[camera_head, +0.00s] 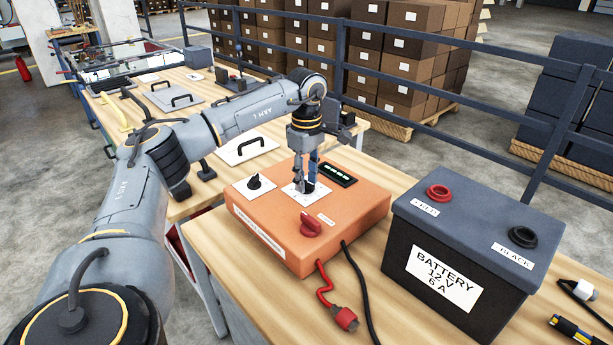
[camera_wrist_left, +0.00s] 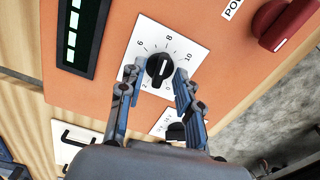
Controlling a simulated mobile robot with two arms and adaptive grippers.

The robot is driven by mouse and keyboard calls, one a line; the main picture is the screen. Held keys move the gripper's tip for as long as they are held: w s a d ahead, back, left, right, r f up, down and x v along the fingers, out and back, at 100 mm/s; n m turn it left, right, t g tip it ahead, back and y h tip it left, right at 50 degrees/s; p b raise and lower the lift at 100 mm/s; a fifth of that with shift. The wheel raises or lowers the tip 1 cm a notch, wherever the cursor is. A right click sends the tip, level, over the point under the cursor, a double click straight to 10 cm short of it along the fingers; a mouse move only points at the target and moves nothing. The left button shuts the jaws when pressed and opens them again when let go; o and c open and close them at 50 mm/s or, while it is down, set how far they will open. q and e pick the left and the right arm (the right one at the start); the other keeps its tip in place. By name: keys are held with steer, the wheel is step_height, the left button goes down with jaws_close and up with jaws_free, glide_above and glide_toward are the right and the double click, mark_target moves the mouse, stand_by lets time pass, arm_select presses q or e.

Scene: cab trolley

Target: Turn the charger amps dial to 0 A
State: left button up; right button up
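The orange charger (camera_head: 350,215) sits on the wooden bench. My left gripper (camera_head: 306,183) reaches down over a white dial plate (camera_head: 291,190) on its top. In the left wrist view, the black dial knob (camera_wrist_left: 159,68) has a white pointer mark and a printed scale around it, with 6, 8 and 10 readable. The exact pointer setting is hard to tell. The left gripper's fingers (camera_wrist_left: 156,73) stand open on either side of the knob, with small gaps. In the head view the fingers partly hide this knob. My right gripper is not in view.
The charger also has a second black knob (camera_head: 254,182), a red power knob (camera_head: 311,226) and a green-lit display (camera_head: 339,174). A battery (camera_head: 470,238) stands close on the right. Red and black cables (camera_head: 325,288) hang at the charger's front.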

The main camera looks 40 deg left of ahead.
arm_select(q)
jaws_close()
